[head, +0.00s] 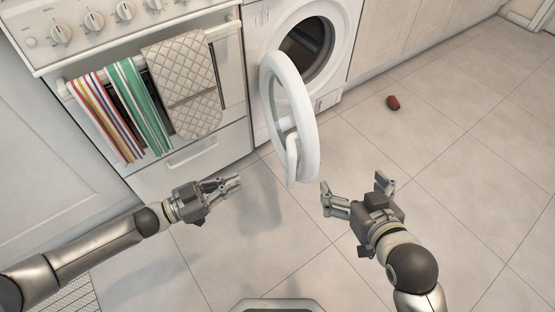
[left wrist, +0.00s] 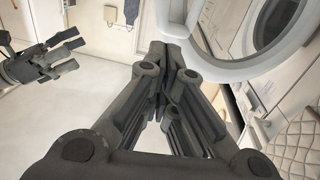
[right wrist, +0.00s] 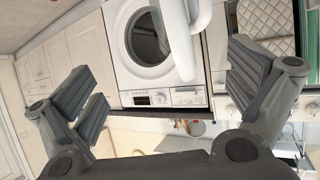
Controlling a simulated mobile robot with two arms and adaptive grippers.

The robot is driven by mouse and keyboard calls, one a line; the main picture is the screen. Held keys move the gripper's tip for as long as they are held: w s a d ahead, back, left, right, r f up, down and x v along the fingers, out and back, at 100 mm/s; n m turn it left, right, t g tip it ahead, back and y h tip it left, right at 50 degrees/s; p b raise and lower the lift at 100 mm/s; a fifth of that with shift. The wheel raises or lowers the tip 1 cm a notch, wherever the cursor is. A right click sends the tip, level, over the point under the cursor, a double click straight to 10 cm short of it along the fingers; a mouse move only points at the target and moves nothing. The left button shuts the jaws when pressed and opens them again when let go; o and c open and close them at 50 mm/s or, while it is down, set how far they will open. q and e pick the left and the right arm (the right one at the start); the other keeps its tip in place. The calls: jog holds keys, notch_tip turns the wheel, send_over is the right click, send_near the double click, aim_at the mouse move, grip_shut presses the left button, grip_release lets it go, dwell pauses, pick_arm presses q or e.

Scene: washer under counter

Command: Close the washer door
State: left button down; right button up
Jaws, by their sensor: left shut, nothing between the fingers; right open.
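The white washer (head: 345,30) stands under the counter with its round door (head: 267,95) swung wide open toward me. The dark drum opening (head: 308,45) shows behind the door. My left gripper (head: 238,182) is shut and empty, to the left of the door's lower edge and apart from it in the head view. In the left wrist view the door ring (left wrist: 215,60) lies beyond the shut fingers (left wrist: 172,50). My right gripper (head: 352,183) is open and empty, to the right of the door. In the right wrist view the washer (right wrist: 130,75) and part of the door (right wrist: 180,40) show between the spread fingers.
An oven (head: 190,165) with striped towels (head: 140,105) and a quilted mitt (head: 185,85) on its handle stands left of the washer. A small red object (head: 393,103) lies on the floor at right. The tiled floor (head: 450,170) is otherwise largely clear.

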pick_arm(q)
jog(key=b, duration=0.1)
send_near(291, 158)
jog(key=b+x, duration=0.1)
jog(key=x, duration=0.5)
jog(key=shift+a+b, duration=0.1)
jog(key=shift+b, duration=0.3)
jog(key=shift+w+d+r, duration=0.1)
jog(key=shift+w+d, duration=0.15)
jog(key=shift+d, duration=0.15)
pick_arm(e)
notch_tip(291, 158, up, 14)
jog(key=w+a+t+y, duration=0.2)
jog(key=t, duration=0.6)
jog(key=shift+a+f+y, duration=0.2)
jog(key=shift+f+y, duration=0.05)
jog(key=shift+y, duration=0.05)
jog(key=shift+w, duration=0.1)
